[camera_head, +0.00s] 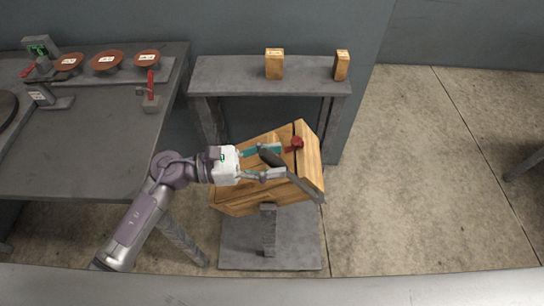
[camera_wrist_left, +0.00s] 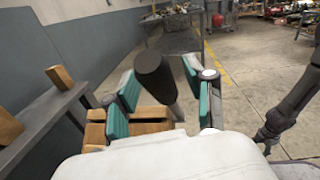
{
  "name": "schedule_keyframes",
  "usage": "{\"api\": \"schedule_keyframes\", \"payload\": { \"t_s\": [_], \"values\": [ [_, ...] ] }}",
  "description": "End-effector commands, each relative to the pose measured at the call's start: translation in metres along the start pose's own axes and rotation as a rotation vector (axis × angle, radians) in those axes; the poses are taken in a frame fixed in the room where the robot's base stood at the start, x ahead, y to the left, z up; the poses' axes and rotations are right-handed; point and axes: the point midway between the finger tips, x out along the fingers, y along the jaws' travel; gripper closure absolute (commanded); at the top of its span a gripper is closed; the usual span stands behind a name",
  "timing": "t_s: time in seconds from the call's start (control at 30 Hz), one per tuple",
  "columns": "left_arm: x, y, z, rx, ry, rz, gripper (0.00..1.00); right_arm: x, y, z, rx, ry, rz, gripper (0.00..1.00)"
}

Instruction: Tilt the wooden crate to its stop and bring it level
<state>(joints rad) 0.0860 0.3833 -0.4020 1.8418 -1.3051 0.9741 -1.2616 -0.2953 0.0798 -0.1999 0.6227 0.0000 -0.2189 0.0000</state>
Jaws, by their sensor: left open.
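The wooden crate (camera_head: 306,160) is carried on a grey stand with a flat base plate (camera_head: 300,250). It looks tilted in the head view. A dark handle bar (camera_head: 304,186) runs along its right side, and a red knob (camera_head: 297,143) sits near its upper right. My left gripper (camera_head: 281,161) is open over the crate, one finger on each side of the dark bar's upper end. In the left wrist view the bar's thick black end (camera_wrist_left: 154,70) stands between the teal finger pads, with the crate's slats (camera_wrist_left: 148,113) below. Whether the pads touch the bar is unclear. My right gripper is not in view.
A grey bench (camera_head: 225,75) behind the crate bears two small wooden blocks (camera_head: 275,64) (camera_head: 341,65). A grey table (camera_head: 90,150) at the left holds copper-coloured discs (camera_head: 107,61) and a red-handled tool (camera_head: 150,95).

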Motion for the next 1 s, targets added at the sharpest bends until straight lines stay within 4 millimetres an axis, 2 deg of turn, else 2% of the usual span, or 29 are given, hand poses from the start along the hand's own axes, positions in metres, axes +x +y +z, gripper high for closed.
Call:
{"api": "schedule_keyframes", "payload": {
  "t_s": [0.1,0.4,0.43,0.77,1.0],
  "values": [
    [0.000,0.000,0.000,0.000,0.000,0.000,0.48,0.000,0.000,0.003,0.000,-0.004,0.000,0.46],
    [0.000,0.000,0.000,0.000,0.000,0.000,0.98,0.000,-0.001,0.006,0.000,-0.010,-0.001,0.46],
    [0.000,0.000,0.000,0.000,0.000,0.000,1.00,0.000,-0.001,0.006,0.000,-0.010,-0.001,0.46],
    [0.000,0.000,0.001,0.001,0.002,0.000,1.00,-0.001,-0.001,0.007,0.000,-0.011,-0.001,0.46],
    [0.009,-0.001,0.003,0.006,0.036,0.002,1.00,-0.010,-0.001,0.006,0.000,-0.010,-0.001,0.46]
  ]
}}
